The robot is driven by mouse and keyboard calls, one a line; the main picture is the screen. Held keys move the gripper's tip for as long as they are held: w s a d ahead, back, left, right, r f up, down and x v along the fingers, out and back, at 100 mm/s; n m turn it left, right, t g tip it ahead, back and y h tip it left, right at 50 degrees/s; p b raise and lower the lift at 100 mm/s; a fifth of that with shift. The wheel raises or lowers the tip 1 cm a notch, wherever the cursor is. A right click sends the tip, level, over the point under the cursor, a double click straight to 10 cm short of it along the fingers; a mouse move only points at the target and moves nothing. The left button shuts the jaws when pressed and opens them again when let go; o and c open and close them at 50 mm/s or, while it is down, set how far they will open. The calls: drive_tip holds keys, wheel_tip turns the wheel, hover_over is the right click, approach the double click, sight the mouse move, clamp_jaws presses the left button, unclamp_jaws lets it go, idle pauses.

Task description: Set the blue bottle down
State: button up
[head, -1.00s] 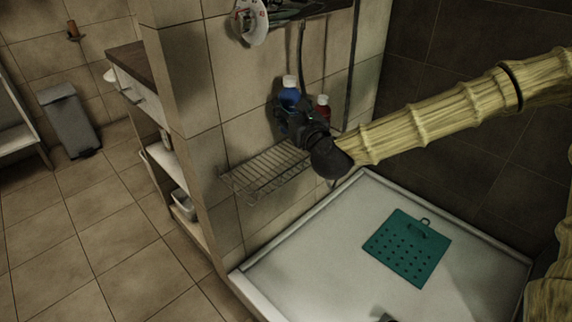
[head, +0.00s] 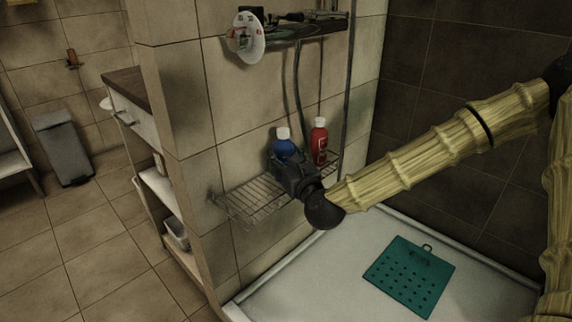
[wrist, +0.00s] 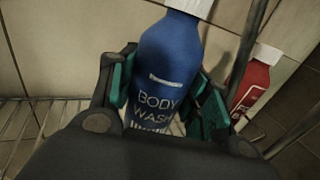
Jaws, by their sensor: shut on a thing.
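The blue bottle (head: 284,146) has a white cap and reads "BODY WASH" in the wrist view (wrist: 165,68). My gripper (head: 287,166) is shut on it, with a green-padded finger on each side of the bottle in the wrist view (wrist: 163,98). The bottle stands about upright at the wire shelf (head: 245,200) on the tiled wall. Its base is hidden behind my gripper, so I cannot tell whether it touches the shelf.
A red bottle (head: 319,144) with a white cap stands to the right on the shelf, close to my gripper; the wrist view also shows it (wrist: 250,85). The shelf's left part is bare. A white shower tray (head: 330,270) with a green mat (head: 410,274) lies below.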

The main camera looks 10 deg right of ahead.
drive_tip(key=shift+w+f, duration=0.15)
drive_tip(key=shift+f, duration=0.7)
drive_tip(key=shift+r, duration=0.2)
drive_tip(key=shift+s+a+f+b, duration=0.2)
drive_tip(key=shift+a+f+b, duration=0.05)
drive_tip(key=shift+a+b, duration=0.1)
drive_tip(key=o, duration=1.1)
drive_tip(key=shift+d, duration=0.1)
drive_tip(key=shift+o, duration=0.6)
drive_tip(key=shift+d, duration=0.2)
